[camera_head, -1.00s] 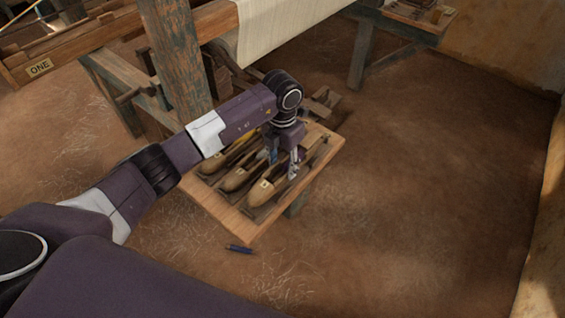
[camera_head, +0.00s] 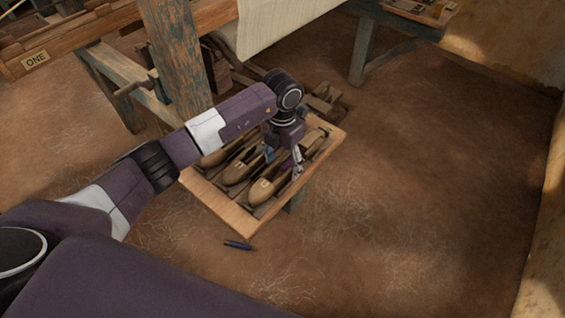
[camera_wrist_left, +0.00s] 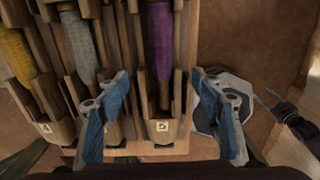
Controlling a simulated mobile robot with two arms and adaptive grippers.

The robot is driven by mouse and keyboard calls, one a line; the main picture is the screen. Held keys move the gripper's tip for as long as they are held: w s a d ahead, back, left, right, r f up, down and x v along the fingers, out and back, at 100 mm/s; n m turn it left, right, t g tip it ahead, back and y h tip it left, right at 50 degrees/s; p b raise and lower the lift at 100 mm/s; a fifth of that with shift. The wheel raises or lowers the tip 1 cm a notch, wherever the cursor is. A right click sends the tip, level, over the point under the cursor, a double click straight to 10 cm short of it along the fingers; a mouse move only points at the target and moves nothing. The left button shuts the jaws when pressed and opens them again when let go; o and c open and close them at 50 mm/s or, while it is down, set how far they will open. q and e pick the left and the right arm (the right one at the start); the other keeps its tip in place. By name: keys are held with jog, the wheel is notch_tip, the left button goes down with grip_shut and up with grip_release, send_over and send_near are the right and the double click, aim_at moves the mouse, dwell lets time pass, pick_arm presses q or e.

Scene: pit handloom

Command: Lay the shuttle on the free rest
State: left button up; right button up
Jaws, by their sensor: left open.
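A wooden shuttle with purple yarn and a label (camera_wrist_left: 162,125) lies in a slot of the slatted wooden rack; it also shows in the head view (camera_head: 263,187). My left gripper (camera_head: 284,160) is over the rack. In the left wrist view its blue-padded fingers (camera_wrist_left: 163,118) stand open on either side of the purple shuttle's near end, with gaps. I cannot tell how deep the fingertips reach. Shuttles with grey yarn (camera_wrist_left: 78,40) and yellow yarn (camera_wrist_left: 17,55) lie to the left. I cannot make out a free rest. A dark gripper-like part of mine is at the wrist view's right edge.
The rack's front board (camera_head: 222,208) faces me. A blue pen-like object (camera_head: 238,246) lies on the earth floor. The loom post (camera_head: 178,65) and white cloth (camera_head: 285,25) stand behind. A wall bounds the right; the floor between is clear.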

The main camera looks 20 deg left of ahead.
pick_arm(q)
jog(key=shift+r+p, duration=0.65)
jog(key=shift+r, duration=0.2)
notch_tip(320, 180, up, 6)
jog(key=p, duration=0.4)
